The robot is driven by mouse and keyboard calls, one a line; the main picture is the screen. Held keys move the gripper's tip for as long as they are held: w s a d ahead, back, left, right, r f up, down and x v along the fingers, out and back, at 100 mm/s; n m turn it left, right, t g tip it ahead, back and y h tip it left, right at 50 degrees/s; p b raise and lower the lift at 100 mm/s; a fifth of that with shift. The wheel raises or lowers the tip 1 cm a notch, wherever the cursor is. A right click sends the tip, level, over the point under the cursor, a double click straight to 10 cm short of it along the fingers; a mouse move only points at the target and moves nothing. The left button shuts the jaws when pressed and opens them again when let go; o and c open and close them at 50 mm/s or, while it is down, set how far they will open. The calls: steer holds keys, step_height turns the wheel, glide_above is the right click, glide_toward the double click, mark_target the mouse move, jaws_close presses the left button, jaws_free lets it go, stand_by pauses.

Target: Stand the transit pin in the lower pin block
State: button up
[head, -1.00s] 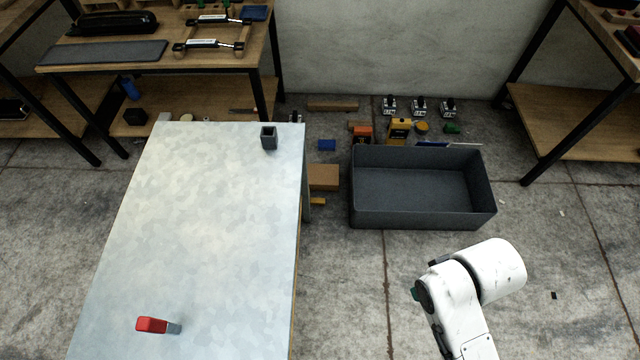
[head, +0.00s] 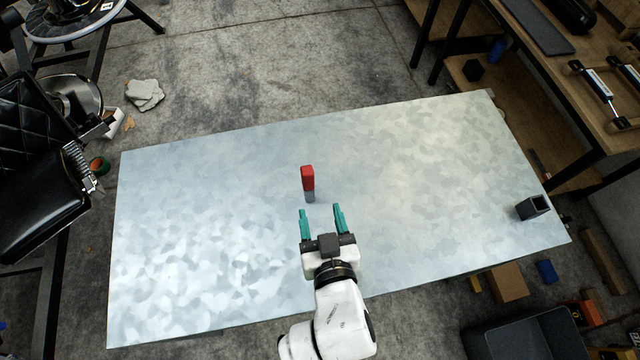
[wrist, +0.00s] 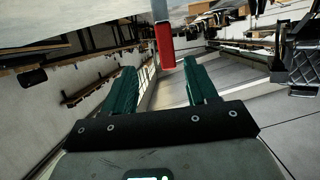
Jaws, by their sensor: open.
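In the wrist view the red part of the pin (wrist: 166,45) shows beyond and between the fingertips. The lower pin block (head: 532,208), a dark square socket with an open top, stands near the table's right end, well away from my gripper.
The tabletop between pin and block is clear. A black padded chair (head: 35,150) is at the left. A dark bin (head: 530,335) and a cardboard-coloured box (head: 505,283) lie on the floor at lower right. A wooden bench (head: 560,100) stands at upper right.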

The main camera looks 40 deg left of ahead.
mark_target(309, 182)
steer(key=a, duration=0.1)
steer(key=w+a, duration=0.1)
steer(key=w+a+f, duration=0.1)
steer(key=a, duration=0.1)
steer(key=shift+x, duration=3.3)
steer(key=shift+w+d+r, duration=0.1)
steer(key=shift+r, duration=0.05)
steer(key=c, duration=1.1)
steer(key=shift+r, duration=0.1)
